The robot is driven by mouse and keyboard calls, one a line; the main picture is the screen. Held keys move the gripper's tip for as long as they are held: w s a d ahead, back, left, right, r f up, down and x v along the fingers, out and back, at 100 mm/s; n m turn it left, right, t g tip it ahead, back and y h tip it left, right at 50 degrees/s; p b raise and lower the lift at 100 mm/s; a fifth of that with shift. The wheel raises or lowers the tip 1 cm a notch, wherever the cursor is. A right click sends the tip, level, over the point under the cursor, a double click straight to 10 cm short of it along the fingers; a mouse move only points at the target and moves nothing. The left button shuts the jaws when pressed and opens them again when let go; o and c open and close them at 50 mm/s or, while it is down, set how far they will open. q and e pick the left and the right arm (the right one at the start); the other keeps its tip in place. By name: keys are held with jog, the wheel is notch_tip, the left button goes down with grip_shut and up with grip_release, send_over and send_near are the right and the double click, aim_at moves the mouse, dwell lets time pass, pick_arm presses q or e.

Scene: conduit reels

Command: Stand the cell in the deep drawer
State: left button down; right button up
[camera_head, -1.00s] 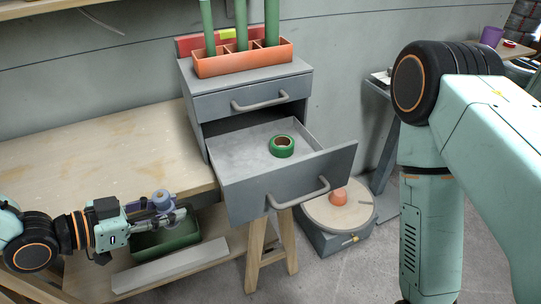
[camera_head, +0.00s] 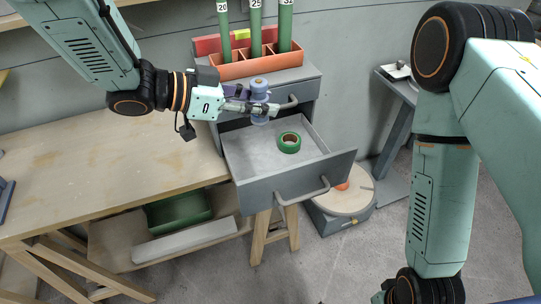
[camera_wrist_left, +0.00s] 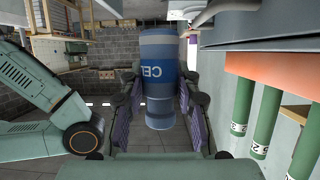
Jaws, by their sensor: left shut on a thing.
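The cell (camera_head: 259,86) is a blue upright cylinder; its lettering "CEL" shows in the left wrist view (camera_wrist_left: 157,85). My left gripper (camera_head: 258,105) is shut around it and holds it above the back of the open deep drawer (camera_head: 240,165), in front of the upper drawer. The deep drawer is pulled out and holds a roll of green tape (camera_head: 289,142) on its grey floor. My right arm stands at the right of the head view; its gripper cannot be made out.
An orange rack (camera_head: 232,70) with several green tubes stands on top of the cabinet. The closed upper drawer's handle (camera_head: 290,102) is close to my left gripper. A green bin (camera_head: 180,212) is on the lower shelf. The wooden bench top (camera_head: 110,165) is mostly clear.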

pick_arm(q)
jog(key=f+b, duration=0.1)
jog(key=f, duration=0.7)
jog(key=f+b, duration=0.2)
jog(key=f, duration=0.6)
jog(key=shift+w+f, duration=0.2)
jog(key=shift+f, duration=0.2)
jog(key=shift+d, duration=0.1)
jog(key=c, duration=1)
grip_release()
jog(key=shift+f, duration=0.1)
jog(key=shift+s+a+r, duration=0.1)
jog(key=shift+a+r, duration=0.2)
jog(key=shift+a, duration=0.05)
jog(key=p+v, duration=0.1)
jog(key=v, duration=1)
jog(key=shift+s+a+p, duration=0.1)
jog(key=shift+a+p, duration=0.05)
jog(key=shift+p, duration=0.15)
